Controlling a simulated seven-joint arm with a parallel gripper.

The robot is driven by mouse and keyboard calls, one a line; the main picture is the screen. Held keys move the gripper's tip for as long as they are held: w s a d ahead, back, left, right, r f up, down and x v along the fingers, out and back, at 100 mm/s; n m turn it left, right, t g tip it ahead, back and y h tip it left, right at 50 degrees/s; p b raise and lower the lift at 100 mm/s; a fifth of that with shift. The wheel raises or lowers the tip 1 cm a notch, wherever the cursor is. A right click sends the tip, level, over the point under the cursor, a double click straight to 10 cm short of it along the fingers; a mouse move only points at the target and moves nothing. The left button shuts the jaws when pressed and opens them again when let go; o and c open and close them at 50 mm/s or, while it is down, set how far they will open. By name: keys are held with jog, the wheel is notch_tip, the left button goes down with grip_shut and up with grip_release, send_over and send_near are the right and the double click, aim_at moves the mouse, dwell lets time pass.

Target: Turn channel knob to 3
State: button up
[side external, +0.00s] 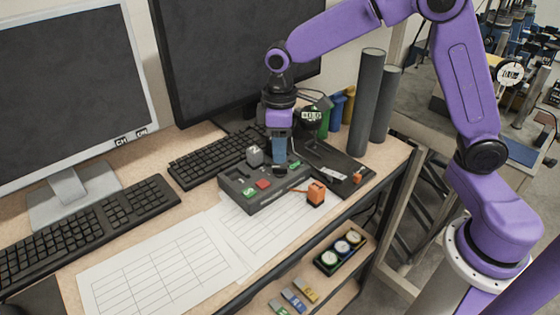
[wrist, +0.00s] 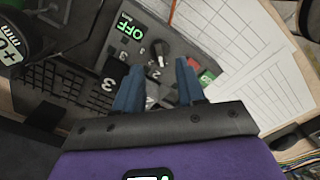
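A dark grey control box (side external: 262,197) stands on the desk, with a green button (side external: 249,193), a red button (side external: 263,184) and a grey piece marked N (side external: 254,156) at its back left. In the wrist view, the box (wrist: 185,45) carries a green OFF label (wrist: 130,28), small white numbers, and a small dark knob with a light mark (wrist: 158,50). My gripper (wrist: 160,67) is open, its two blue fingers apart above the panel near the knob. In the side view, my gripper (side external: 279,163) points down over the box's back right and hides part of it. The knob's exact setting is unclear.
An orange block (side external: 316,192) stands right of the box, beside a black plate (side external: 335,165). Two dark cylinders (side external: 367,105) rise behind. A keyboard (side external: 215,155) lies behind left. Printed sheets (side external: 165,265) cover the front. A shelf below holds gauges (side external: 342,246).

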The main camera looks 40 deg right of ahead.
aim_at(280, 167)
jog(key=shift+f, duration=2.45)
grip_shut()
